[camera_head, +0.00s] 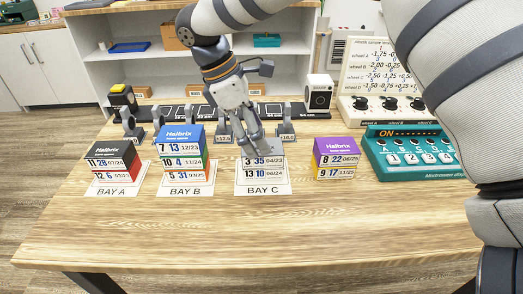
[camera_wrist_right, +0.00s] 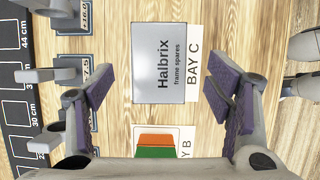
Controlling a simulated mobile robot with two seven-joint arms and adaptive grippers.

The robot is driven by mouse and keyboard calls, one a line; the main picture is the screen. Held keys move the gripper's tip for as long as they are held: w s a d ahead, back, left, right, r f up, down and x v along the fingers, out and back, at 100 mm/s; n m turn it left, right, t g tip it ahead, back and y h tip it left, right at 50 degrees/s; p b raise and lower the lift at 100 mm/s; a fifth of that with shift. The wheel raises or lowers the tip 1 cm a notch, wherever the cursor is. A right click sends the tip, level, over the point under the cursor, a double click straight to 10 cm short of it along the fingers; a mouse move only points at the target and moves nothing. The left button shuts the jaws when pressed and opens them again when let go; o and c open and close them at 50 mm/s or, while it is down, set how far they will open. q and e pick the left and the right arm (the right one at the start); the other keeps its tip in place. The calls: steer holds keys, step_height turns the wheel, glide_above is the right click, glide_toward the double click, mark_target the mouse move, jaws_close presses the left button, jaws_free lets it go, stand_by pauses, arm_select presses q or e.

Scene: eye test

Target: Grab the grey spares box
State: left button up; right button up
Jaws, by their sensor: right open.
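The grey spares box (camera_head: 263,161) is the top one of a stack on the white BAY C card (camera_head: 263,190). In the right wrist view its flat grey lid (camera_wrist_right: 158,75) reads "Halbrix frame spares". My right gripper (camera_head: 259,143) is above the stack in the head view, and its fingers cover part of the lid. In the right wrist view the right gripper (camera_wrist_right: 158,92) is open, with dark purple pads left and right of the box and clear gaps on both sides. It holds nothing. My left gripper is not in view.
A taller blue-topped stack (camera_head: 181,139) stands left on BAY B, a black-topped stack (camera_head: 113,155) on BAY A. A purple-topped stack (camera_head: 336,152) and a teal switch panel (camera_head: 415,152) stand right. A row of grey stands is behind. The table front (camera_head: 240,232) is clear.

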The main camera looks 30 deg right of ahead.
mark_target(275, 160)
steer(key=x, duration=0.4)
steer(key=shift+f, duration=0.25)
steer(key=shift+f, duration=0.25)
steer(key=c, duration=1.3)
